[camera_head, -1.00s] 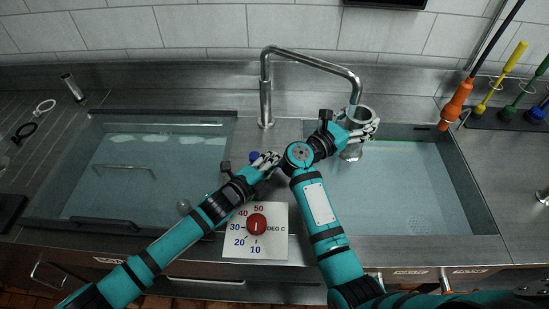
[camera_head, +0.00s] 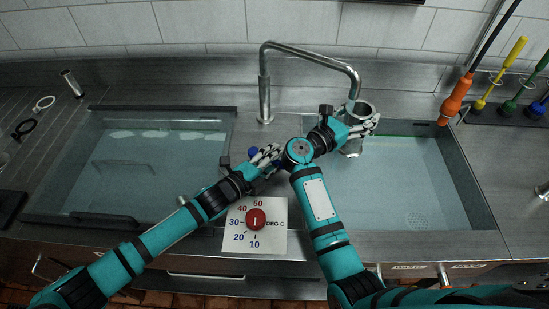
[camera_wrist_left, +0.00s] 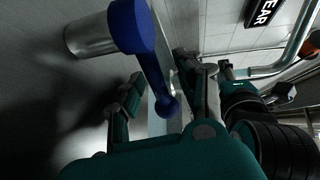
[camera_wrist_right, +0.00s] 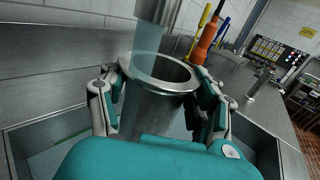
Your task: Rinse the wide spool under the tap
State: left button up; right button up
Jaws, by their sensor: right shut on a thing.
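The wide spool (camera_head: 364,108), a hollow grey metal cylinder with a flanged rim, is held upright under the tap (camera_head: 310,55) above the right basin. My right gripper (camera_head: 357,127) is shut on it. In the right wrist view the spool (camera_wrist_right: 160,74) sits between the fingers, and a pale blue stream (camera_wrist_right: 142,72) runs from the spout into its opening. My left gripper (camera_head: 268,158) is by the tap's blue lever (camera_head: 253,152). In the left wrist view the lever (camera_wrist_left: 152,65) on its metal post passes between the spread fingers; contact is unclear.
Water-filled basins lie left (camera_head: 150,165) and right (camera_head: 420,185). A temperature dial (camera_head: 256,219) with a red knob is on the front ledge between them. Coloured-handled brushes (camera_head: 457,95) stand at the right back. My arms run close together in the middle.

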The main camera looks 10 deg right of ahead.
pick_arm(q)
jog(key=shift+a, duration=0.1)
jog(key=shift+s+a, duration=0.1)
jog(key=shift+a, duration=0.1)
jog(key=v, duration=1.1)
jog(key=shift+s+r, duration=0.15)
jog(key=shift+s, duration=0.05)
